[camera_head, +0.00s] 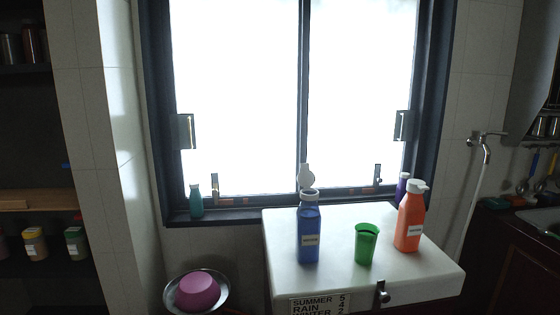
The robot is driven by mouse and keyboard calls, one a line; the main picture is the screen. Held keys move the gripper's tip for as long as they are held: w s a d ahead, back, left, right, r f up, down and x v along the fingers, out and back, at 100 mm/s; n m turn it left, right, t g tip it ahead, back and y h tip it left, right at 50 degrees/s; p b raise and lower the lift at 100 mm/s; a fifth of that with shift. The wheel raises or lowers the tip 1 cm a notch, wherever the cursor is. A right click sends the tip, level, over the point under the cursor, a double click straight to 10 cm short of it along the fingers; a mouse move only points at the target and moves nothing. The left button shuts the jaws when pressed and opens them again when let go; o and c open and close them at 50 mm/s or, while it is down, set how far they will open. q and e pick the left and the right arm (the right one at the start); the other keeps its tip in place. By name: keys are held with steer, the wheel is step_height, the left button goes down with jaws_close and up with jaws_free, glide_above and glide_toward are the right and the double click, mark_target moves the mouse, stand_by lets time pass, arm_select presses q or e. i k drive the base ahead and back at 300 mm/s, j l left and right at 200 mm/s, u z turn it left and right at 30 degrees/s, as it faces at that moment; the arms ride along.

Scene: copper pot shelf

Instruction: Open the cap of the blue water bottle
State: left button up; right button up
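A blue bottle (309,232) with a pale label stands upright on the white table (410,279), left of its middle. Its white cap (307,177) is flipped up above the white neck, so the cap looks open. Neither of my grippers shows in the head view.
A green cup (366,244) stands right of the blue bottle. An orange bottle (409,222) with a white cap stands further right, with a purple bottle (402,187) behind it. A teal bottle (196,201) stands on the windowsill. A pink bowl (198,292) sits in a metal basin at lower left.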

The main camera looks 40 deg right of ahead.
mark_target(306, 177)
steer(key=l, duration=0.5)
steer(key=k+l+u, duration=0.15)
steer(key=l, duration=0.85)
steer(key=k+l+u, duration=0.15)
steer(key=l, duration=0.85)
steer(key=k+l+u, duration=0.15)
steer(key=l, duration=0.35)
